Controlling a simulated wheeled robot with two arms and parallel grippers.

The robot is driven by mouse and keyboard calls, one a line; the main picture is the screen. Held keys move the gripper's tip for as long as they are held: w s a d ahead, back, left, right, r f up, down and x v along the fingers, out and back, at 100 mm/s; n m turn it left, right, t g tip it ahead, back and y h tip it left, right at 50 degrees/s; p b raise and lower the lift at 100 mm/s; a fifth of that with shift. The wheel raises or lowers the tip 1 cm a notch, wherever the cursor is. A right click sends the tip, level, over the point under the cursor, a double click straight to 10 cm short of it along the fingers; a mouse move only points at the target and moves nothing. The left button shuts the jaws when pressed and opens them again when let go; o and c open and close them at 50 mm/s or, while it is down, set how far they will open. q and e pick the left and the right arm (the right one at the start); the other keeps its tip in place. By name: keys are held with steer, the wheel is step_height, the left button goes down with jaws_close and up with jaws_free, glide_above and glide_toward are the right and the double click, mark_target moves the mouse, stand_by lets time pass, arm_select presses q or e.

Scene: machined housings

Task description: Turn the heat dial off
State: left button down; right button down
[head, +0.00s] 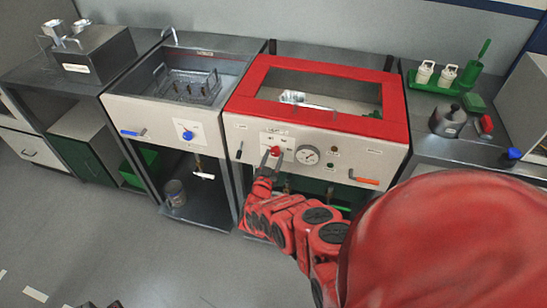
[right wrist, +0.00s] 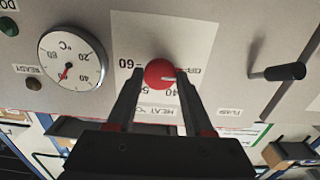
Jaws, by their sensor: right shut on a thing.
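The heat dial is a small red round knob (head: 276,151) on the front panel of the red-topped unit (head: 325,120). In the right wrist view the red knob (right wrist: 159,73) sits on a white label with 60, 50 and 40 printed around it. A partly covered word is at its upper right. No pointer on the knob can be made out. My right gripper (head: 270,157) is at the knob, and its two fingers (right wrist: 160,79) are shut on its sides. Dark tips at the bottom left edge of the head view may be my left gripper (head: 101,304); its state is unclear.
A temperature gauge (right wrist: 73,59) is beside the dial. A black lever (right wrist: 278,73) sticks out on its other side. An orange handle (head: 363,180) is lower right on the panel. The neighbouring sink unit has a blue knob (head: 187,135). The floor in front is clear.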

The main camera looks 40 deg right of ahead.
steer(key=shift+c, duration=1.5)
jaws_free()
steer(key=p+v, duration=0.1)
steer(key=v, duration=1.6)
steer(key=shift+s, duration=0.2)
steer(key=shift+a, duration=0.15)
